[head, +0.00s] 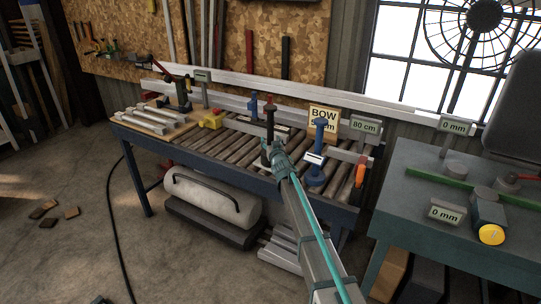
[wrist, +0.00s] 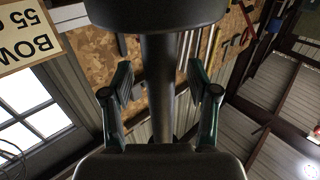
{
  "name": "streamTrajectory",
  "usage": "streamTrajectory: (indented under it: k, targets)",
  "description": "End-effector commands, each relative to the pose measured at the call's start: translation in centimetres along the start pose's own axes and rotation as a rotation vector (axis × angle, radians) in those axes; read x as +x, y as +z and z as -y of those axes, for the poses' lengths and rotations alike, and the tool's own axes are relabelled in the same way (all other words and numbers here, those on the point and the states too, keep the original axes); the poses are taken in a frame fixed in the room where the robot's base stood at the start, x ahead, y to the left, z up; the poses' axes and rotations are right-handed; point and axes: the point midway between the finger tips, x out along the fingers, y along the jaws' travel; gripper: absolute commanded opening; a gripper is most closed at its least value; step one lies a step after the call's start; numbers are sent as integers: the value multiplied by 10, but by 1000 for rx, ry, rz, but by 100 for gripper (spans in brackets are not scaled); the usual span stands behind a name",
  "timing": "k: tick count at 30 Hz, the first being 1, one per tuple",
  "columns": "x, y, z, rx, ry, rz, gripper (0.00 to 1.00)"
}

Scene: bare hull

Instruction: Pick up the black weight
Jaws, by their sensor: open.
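The black weight (head: 270,122) stands upright among the rollers of the bench in the head view, with a knob on top of a thin stem. Its dark stem (wrist: 158,85) and a broad dark disc show in the wrist view. My gripper (wrist: 162,92) is open, with one green-edged finger on each side of the stem and a visible gap on both sides. In the head view my gripper (head: 272,152) is at the weight and hides its lower part.
A blue weight (head: 317,150) stands just right, near the BOW sign (head: 323,119) and an 80 cm label (head: 365,126). A smaller blue and red piece (head: 252,104) is behind left. A yellow block (head: 211,118) lies further left. A green-grey table (head: 420,240) stands right.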

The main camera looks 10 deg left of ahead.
Motion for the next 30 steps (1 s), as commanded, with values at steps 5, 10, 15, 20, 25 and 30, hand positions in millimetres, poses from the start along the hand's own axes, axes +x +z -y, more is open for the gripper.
streamTrajectory:
  k: [5,10,15,20,25,30]
  targets:
    - [8,0,0,1,0,0,59]
    - [7,0,0,1,0,0,53]
    - [7,0,0,1,0,0,24]
    - [7,0,0,1,0,0,0]
    - [7,0,0,1,0,0,0]
    - [7,-3,0,1,-2,-4,0]
